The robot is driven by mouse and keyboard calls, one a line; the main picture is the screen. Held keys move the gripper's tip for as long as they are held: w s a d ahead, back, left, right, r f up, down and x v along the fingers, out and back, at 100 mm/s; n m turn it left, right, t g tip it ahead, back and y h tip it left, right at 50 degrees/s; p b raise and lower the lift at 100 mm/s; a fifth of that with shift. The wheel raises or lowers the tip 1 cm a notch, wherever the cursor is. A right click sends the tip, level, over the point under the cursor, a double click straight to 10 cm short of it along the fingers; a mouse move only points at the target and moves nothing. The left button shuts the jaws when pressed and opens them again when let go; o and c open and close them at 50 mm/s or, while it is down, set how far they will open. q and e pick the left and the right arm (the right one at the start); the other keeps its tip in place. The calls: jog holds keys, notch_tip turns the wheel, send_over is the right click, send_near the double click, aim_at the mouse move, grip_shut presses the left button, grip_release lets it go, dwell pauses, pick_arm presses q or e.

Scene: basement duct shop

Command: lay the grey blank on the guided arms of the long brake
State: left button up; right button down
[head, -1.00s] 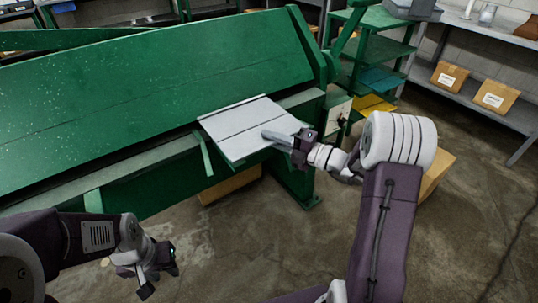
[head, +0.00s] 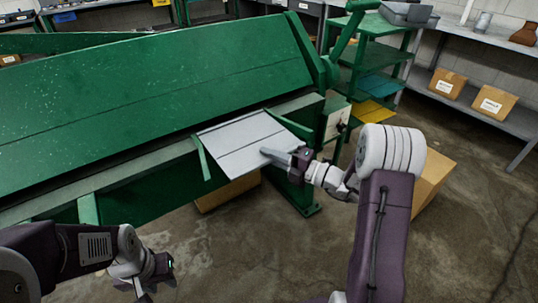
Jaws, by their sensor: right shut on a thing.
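The grey blank (head: 245,135) is a flat sheet with lines across it, at the front right of the green long brake (head: 150,85) in the head view. It lies between two green guided arms, one along its left edge (head: 201,158) and one by its right edge (head: 289,123). I cannot tell whether it rests on them or is just above. My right gripper (head: 282,157) is shut on the blank's near right edge. My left gripper (head: 145,287) is low at the left, away from the blank and partly cut off by the frame; its fingers are unclear.
Another green arm (head: 88,209) juts from the brake further left. A green shelf stand (head: 375,55) is behind the brake's right end. A cardboard box (head: 432,182) stands on the floor beyond my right arm. A grey shelf (head: 470,100) holds boxes at right. Open floor lies in front.

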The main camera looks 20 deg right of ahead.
jog(key=shift+s+f, duration=0.1)
jog(key=shift+f, duration=0.4)
jog(key=c, duration=1.5)
grip_release()
jog(key=shift+c, duration=0.2)
jog(key=shift+f, duration=0.1)
